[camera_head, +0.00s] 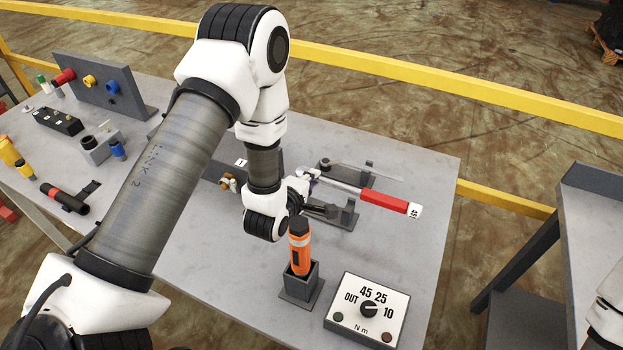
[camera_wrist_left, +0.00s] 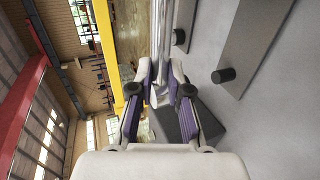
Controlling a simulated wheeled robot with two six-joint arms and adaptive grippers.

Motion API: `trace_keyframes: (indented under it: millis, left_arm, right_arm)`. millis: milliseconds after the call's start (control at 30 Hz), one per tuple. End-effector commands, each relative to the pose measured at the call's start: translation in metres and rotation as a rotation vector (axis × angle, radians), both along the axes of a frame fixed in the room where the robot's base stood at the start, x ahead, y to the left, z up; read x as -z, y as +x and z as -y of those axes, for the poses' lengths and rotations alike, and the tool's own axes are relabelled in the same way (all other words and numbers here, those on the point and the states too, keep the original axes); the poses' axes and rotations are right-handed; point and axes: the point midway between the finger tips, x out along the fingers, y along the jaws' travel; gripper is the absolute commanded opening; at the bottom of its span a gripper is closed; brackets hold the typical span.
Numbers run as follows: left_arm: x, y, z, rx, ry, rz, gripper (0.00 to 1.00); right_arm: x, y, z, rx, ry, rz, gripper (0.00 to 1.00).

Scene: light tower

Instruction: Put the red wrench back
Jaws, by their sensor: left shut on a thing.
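The red wrench has a red handle (camera_head: 384,200) with a pale end cap and a silver shaft. In the head view it points right, over the area of two dark grey holders. My left gripper (camera_head: 318,207) is partly hidden behind its own wrist. In the left wrist view my left gripper (camera_wrist_left: 160,90) is shut on the silver shaft (camera_wrist_left: 162,40). The upper holder (camera_head: 382,183) carries a thin silver tool (camera_head: 368,169). The lower holder (camera_head: 342,222) has an upright post and looks empty. My right gripper is out of view.
An orange-and-black tool (camera_head: 300,247) stands in a grey socket (camera_head: 312,288) close to my left wrist. A dial box (camera_head: 367,309) sits at the table's front right. Plug board (camera_head: 105,85) and small parts fill the left side.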

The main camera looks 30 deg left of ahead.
Motion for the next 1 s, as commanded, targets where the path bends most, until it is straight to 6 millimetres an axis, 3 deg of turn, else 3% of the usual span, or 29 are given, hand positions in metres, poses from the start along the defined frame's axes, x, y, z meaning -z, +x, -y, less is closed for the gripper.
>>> trace_keyframes:
  millis: [33, 267, 333, 1000]
  left_arm:
    - [0.011, 0.000, 0.000, 0.000, 0.000, 0.003, 0.00]
    - [0.038, 0.000, 0.000, 0.000, 0.000, 0.002, 0.00]
    - [0.029, 0.001, 0.000, 0.000, 0.000, 0.003, 0.00]
    - [0.030, -0.002, -0.001, 0.000, 0.000, 0.003, 0.00]
  right_arm:
    - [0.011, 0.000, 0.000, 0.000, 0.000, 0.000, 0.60]
    - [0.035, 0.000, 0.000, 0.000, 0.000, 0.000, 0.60]
    - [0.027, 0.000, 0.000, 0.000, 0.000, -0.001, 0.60]
    - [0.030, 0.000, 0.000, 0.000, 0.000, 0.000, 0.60]
